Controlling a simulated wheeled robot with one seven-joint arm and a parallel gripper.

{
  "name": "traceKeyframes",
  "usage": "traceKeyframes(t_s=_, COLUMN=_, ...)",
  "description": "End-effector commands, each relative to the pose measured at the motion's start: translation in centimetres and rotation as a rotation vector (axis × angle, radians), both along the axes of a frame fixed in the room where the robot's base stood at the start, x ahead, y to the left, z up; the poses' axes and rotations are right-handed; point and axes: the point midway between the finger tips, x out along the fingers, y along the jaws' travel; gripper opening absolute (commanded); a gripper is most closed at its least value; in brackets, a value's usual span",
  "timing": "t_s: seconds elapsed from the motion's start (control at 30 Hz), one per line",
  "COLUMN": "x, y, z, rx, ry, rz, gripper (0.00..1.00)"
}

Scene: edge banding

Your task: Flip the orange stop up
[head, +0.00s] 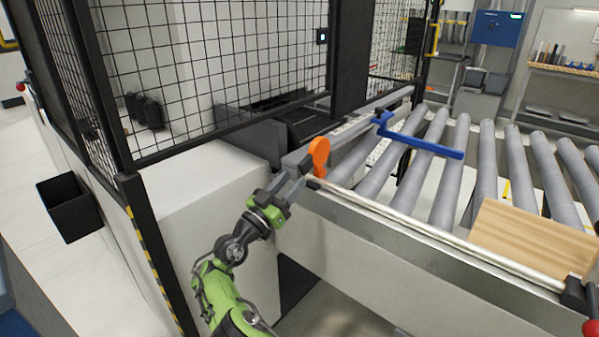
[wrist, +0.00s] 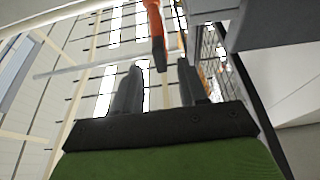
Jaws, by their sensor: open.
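The orange stop (head: 319,156) stands at the near left corner of the roller conveyor, its rounded orange end showing in the head view. In the wrist view the orange stop (wrist: 154,22) enters from the top, with a dark lower end. My gripper (head: 299,172) is just left of and below the stop in the head view. In the wrist view my gripper (wrist: 160,66) is open, and the dark end of the stop appears in the gap between the fingertips. Whether a finger touches it cannot be told.
A wooden panel (head: 532,240) lies on the conveyor rollers (head: 448,190) at the right. A blue bar (head: 425,146) lies across the rollers behind the stop. A black mesh fence (head: 210,75) and a white cabinet (head: 215,215) stand to the left. The conveyor's front rail (head: 420,228) runs to the right.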

Motion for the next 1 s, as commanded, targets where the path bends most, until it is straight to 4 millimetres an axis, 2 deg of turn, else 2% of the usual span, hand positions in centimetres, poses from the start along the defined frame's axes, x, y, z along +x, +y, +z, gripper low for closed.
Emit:
traceKeyframes(t_s=0.03, x=-0.9, y=1.2, z=-0.4, rx=-0.002, ry=0.005, rz=0.005, gripper=0.43)
traceKeyframes(t_s=0.2, x=-4.2, y=4.3, z=-2.1, rx=-0.003, ry=0.003, rz=0.004, gripper=0.43)
traceKeyframes(t_s=0.43, x=-6.9, y=7.0, z=-3.8, rx=-0.004, ry=0.001, rz=0.0, gripper=0.43)
traceKeyframes(t_s=0.9, x=-7.2, y=7.2, z=-3.9, rx=0.0, ry=0.0, rz=-0.002, gripper=0.43)
traceKeyframes(t_s=0.97, x=-7.0, y=6.6, z=-3.7, rx=0.009, ry=0.013, rz=-0.015, gripper=0.43)
traceKeyframes(t_s=1.0, x=-6.6, y=5.5, z=-3.2, rx=0.026, ry=0.036, rz=-0.038, gripper=0.43)
